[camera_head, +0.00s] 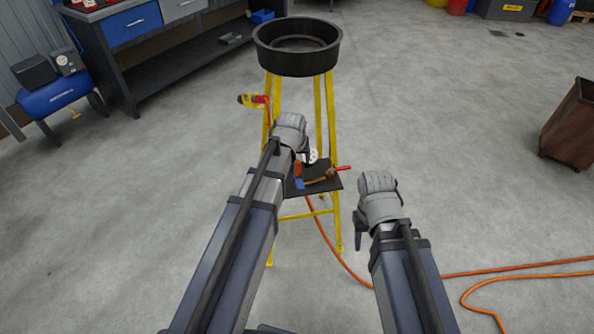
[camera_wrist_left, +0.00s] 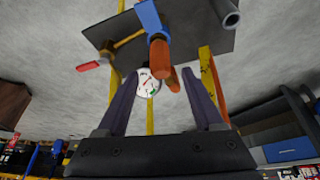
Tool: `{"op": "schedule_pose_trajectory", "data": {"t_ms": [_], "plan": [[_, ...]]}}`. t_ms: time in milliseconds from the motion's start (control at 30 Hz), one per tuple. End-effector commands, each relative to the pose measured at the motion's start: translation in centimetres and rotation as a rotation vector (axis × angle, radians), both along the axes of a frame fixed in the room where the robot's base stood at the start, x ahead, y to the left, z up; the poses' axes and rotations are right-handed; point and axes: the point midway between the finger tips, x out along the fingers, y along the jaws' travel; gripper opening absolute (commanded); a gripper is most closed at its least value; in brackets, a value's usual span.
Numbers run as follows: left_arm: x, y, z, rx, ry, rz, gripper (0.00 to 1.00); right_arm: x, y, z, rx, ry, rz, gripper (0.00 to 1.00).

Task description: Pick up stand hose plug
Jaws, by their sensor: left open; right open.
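The yellow stand (camera_head: 330,105) carries a small dark shelf (camera_head: 333,184), also seen in the left wrist view (camera_wrist_left: 210,30). On it are an orange-and-blue piece (camera_head: 298,171), also in the wrist view (camera_wrist_left: 158,52), and a brass piece with a red end (camera_head: 322,179), also there (camera_wrist_left: 125,42). A white dial gauge (camera_head: 313,155) shows between my left fingers in the wrist view (camera_wrist_left: 147,84). I cannot tell which part is the plug. My left gripper (camera_head: 304,153) is open and empty at the shelf, its fingertips partly hidden. My right gripper (camera_head: 362,228) is open, right of the stand.
A black round basin (camera_head: 297,60) tops the stand. A yellow-and-red fitting (camera_head: 252,100) sticks out left. An orange hose (camera_head: 345,265) runs from the stand across the floor. A workbench (camera_head: 135,55), blue compressor (camera_head: 55,97) and brown bin (camera_head: 570,130) stand around; open floor lies between.

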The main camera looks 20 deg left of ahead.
Motion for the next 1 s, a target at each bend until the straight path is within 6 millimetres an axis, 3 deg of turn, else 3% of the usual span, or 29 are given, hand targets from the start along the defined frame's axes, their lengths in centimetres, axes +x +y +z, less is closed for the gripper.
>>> {"op": "schedule_pose_trajectory", "data": {"t_ms": [33, 200, 467, 1000], "plan": [[0.3, 0.1, -1.4, 0.000, 0.000, 0.000, 0.69, 0.0, 0.0, -1.4, 0.000, 0.000, 0.000, 0.50], [1.1, 0.2, -3.0, 0.000, 0.000, 0.000, 0.69, 0.0, 0.0, -3.0, 0.000, 0.000, 0.000, 0.50], [1.1, 0.2, -2.9, 0.000, 0.000, 0.000, 0.69, 0.0, 0.0, -2.9, 0.000, 0.000, 0.000, 0.50], [1.1, 0.2, -2.9, 0.000, 0.000, 0.000, 0.10, 0.0, 0.0, -2.9, 0.000, 0.000, 0.000, 0.50]]}}
